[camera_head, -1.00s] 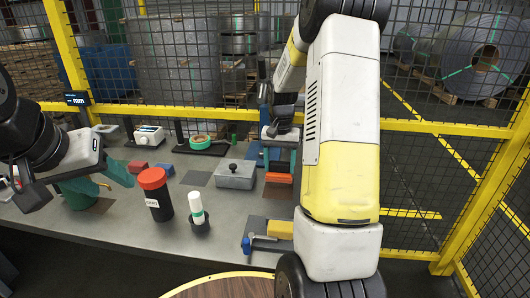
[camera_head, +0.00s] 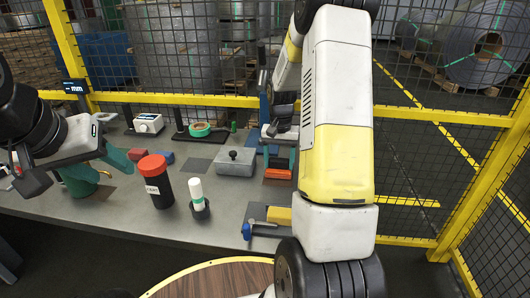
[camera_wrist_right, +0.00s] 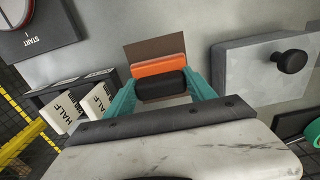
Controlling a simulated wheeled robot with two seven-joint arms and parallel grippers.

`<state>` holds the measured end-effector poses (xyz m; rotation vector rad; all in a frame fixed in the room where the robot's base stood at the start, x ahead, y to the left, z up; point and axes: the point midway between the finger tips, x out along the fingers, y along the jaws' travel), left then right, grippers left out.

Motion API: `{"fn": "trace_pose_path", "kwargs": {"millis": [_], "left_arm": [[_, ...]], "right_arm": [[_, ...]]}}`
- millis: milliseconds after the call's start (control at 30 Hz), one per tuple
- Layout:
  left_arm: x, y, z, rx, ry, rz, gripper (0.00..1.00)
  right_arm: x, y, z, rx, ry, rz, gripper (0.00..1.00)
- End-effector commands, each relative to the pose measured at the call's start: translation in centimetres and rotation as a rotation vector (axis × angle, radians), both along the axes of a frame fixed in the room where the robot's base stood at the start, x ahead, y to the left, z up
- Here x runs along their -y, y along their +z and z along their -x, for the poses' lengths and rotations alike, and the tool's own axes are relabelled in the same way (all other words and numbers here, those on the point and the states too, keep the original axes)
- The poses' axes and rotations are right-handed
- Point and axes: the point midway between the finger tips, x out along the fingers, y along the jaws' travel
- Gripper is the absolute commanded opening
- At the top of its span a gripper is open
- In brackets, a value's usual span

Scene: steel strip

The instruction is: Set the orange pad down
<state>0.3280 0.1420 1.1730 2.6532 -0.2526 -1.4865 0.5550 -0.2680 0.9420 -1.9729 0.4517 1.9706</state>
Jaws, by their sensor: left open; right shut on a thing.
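The orange pad (camera_wrist_right: 157,68) has a black grip part (camera_wrist_right: 162,85) on it. My right gripper (camera_wrist_right: 163,92) is shut on this black part, its teal fingers on either side. A brown patch (camera_wrist_right: 152,47) shows beyond the pad in the right wrist view. In the head view the pad (camera_head: 278,174) is low over the brown patch (camera_head: 277,183); I cannot tell whether it touches. My right arm hides what lies to its right. My left gripper (camera_head: 100,172) is open and empty over the left of the bench.
A grey block with a black knob (camera_head: 235,162) stands left of the pad. A black red-lidded jar (camera_head: 156,184) and a white-green bottle (camera_head: 197,194) stand nearer. A blue-headed hammer (camera_head: 258,230) lies at the front edge. Two HALF-marked blocks (camera_wrist_right: 80,108) are close on the gripper's other side.

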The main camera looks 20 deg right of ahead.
Motion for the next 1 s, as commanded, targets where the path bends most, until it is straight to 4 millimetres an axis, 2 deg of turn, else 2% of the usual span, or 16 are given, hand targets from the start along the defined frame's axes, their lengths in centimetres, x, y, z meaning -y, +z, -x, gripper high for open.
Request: {"fn": "trace_pose_path", "kwargs": {"millis": [300,333,433,467,767,867,1000], "left_arm": [[0.0,0.0,0.0,0.000,0.000,0.000,0.51],[0.0,0.0,0.0,0.000,0.000,0.000,0.51],[0.0,0.0,0.0,0.000,0.000,0.000,0.51],[0.0,0.0,0.0,0.000,0.000,0.000,0.51],[0.0,0.0,0.0,0.000,0.000,0.000,0.51],[0.0,0.0,0.0,0.000,0.000,0.000,0.51],[0.0,0.0,0.0,0.000,0.000,0.000,0.51]], "right_arm": [[0.0,-0.6,0.0,-0.001,0.000,0.000,0.21],[0.0,-0.6,0.0,0.000,0.000,0.000,0.65],[0.0,-0.6,0.0,0.000,0.000,0.000,0.85],[0.0,-0.6,0.0,0.000,0.000,0.000,0.89],[0.0,-0.5,0.0,0.000,0.000,0.000,0.89],[0.0,0.3,-0.1,0.003,0.000,0.000,0.89],[0.0,2.6,-0.1,0.004,-0.001,0.000,0.89]]}}
